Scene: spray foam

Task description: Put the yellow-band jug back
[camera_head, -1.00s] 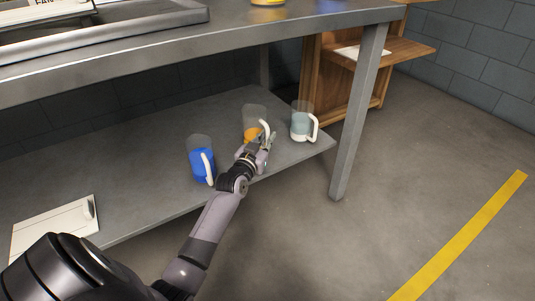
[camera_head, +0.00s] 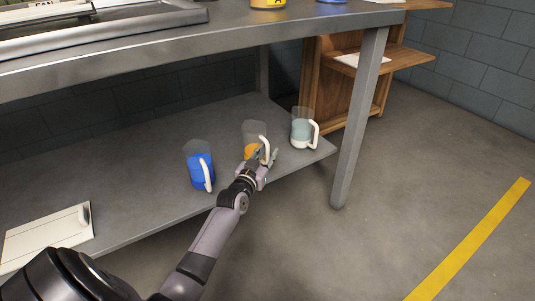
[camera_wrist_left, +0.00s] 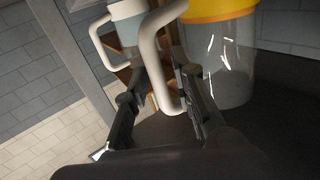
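The yellow-band jug (camera_head: 252,149), clear with a yellow-orange band and a white handle, is upright at the lower shelf (camera_head: 135,165), between a blue jug (camera_head: 201,172) and a pale teal jug (camera_head: 301,130). My left gripper (camera_head: 262,165) is at its handle side. In the left wrist view the yellow-band jug (camera_wrist_left: 222,60) is at upper right. Its white handle (camera_wrist_left: 150,50) reaches between my spread left fingers (camera_wrist_left: 162,108), closer to the right-hand finger, with a gap on the other side. My right gripper is out of view.
The upper tabletop (camera_head: 225,25) overhangs the shelf and carries yellow and blue containers at its far edge. A table leg (camera_head: 360,120) stands right of the jugs. A white board (camera_head: 45,238) lies at the shelf's left. A wooden stand (camera_head: 335,85) is behind.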

